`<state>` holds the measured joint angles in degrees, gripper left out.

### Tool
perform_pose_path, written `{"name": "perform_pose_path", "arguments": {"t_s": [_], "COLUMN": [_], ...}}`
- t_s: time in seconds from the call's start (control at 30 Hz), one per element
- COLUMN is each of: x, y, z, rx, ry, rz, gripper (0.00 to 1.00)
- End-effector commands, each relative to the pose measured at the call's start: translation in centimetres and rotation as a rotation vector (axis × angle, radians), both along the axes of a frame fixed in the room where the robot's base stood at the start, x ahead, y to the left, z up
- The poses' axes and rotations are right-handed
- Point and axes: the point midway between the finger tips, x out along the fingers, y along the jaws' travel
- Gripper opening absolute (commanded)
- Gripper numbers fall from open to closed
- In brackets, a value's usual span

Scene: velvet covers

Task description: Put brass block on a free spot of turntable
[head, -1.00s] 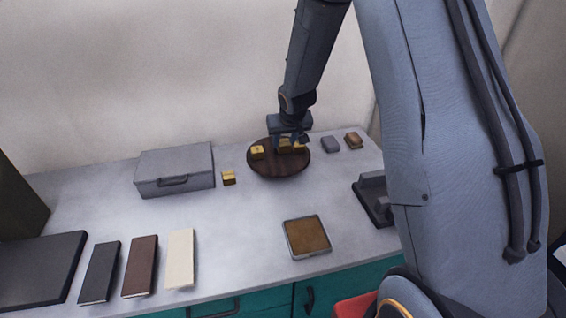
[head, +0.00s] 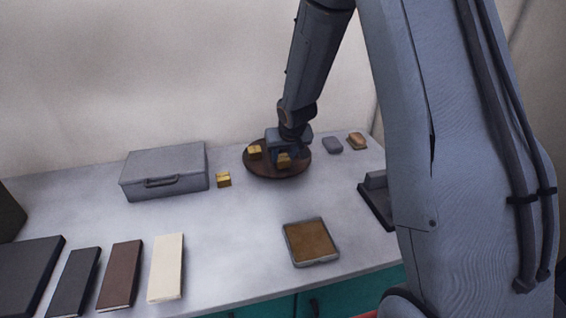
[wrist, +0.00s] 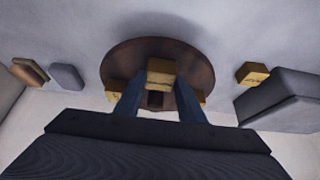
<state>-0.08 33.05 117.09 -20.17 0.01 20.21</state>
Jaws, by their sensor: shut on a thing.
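My gripper (wrist: 160,98) is shut on a brass block (wrist: 161,73), which also shows in the head view (head: 284,160). The gripper points down over the round dark brown turntable (head: 277,173), whose bare front shows in the wrist view (wrist: 135,57). I cannot tell whether the held block touches the turntable. A second brass block (head: 254,153) sits on the turntable's left in the head view. A third (wrist: 115,92) sits at the turntable's edge in the wrist view; my gripper hides it in the head view. Another brass block (head: 223,180) stands on the counter, left of the turntable.
A grey case (head: 165,170) stands at the back left. A grey block (head: 332,145) and a brown-topped one (head: 357,141) lie right of the turntable. A square tray (head: 311,262) lies in front, and flat books (head: 120,275) at front left. The counter between is clear.

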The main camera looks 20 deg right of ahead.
Motion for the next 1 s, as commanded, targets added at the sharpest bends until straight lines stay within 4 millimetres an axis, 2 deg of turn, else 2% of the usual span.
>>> {"name": "perform_pose_path", "arguments": {"t_s": [0.5, 0.53, 0.6, 1.0], "x": [0.08, -0.03, -0.03, -0.04], "y": [-0.01, -0.02, -0.02, -0.02], "z": [-0.56, -0.58, -0.53, -0.25], "rx": [0.000, 0.000, 0.000, 0.000], "ry": [-0.002, 0.000, 0.000, 0.000], "rz": [0.000, 0.000, 0.000, 0.000], "gripper": [0.00, 0.41, 0.53, 0.54]}}
